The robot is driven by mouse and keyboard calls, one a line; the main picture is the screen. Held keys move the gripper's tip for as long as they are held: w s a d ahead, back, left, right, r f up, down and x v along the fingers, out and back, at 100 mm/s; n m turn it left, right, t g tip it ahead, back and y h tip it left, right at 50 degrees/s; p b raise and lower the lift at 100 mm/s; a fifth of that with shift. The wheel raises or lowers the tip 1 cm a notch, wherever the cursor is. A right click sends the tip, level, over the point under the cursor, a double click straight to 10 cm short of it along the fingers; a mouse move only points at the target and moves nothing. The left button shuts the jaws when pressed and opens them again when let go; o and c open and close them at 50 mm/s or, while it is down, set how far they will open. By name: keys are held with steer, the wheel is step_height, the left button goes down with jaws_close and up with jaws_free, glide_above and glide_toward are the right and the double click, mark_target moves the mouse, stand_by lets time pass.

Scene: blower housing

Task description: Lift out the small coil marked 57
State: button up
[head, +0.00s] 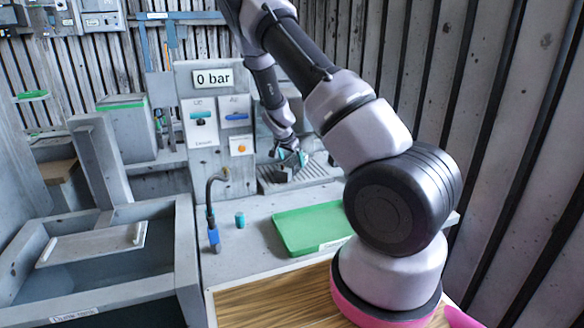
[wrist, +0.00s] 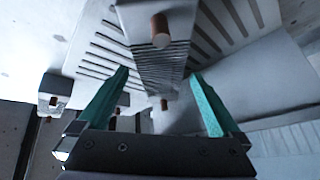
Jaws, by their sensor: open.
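In the head view my gripper (head: 290,158) is at the end of my arm, over a grey slotted housing (head: 318,170) at the back of the bench. In the wrist view my gripper (wrist: 159,74) is open, with its two teal fingers well apart. A grey finned block (wrist: 160,60) with copper stubs, apparently a coil, lies between and beyond the fingertips. I cannot tell whether the fingers touch it. Slotted grey surfaces fan out on both sides of it. No number 57 is readable on any coil. My gripper partly hides the housing in the head view.
A panel (head: 187,95) reading "0 bar" stands behind the bench. A green tray (head: 300,236) lies in front of the housing. A hose with a blue nozzle (head: 213,236) and a small teal cup (head: 240,220) stand left of it. A grey basin (head: 185,265) is at far left.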

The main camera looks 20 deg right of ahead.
mark_target(292, 161)
steer(key=x, duration=0.3)
steer(key=shift+w, duration=0.15)
jaws_close()
steer(key=shift+r, duration=0.1)
steer(key=shift+s+r, duration=0.25)
steer(key=shift+r, duration=0.2)
steer(key=r, duration=0.6)
steer(key=shift+s+r, duration=0.1)
steer(key=shift+s, duration=0.1)
steer(key=s, duration=1.9)
steer(key=shift+s, duration=0.1)
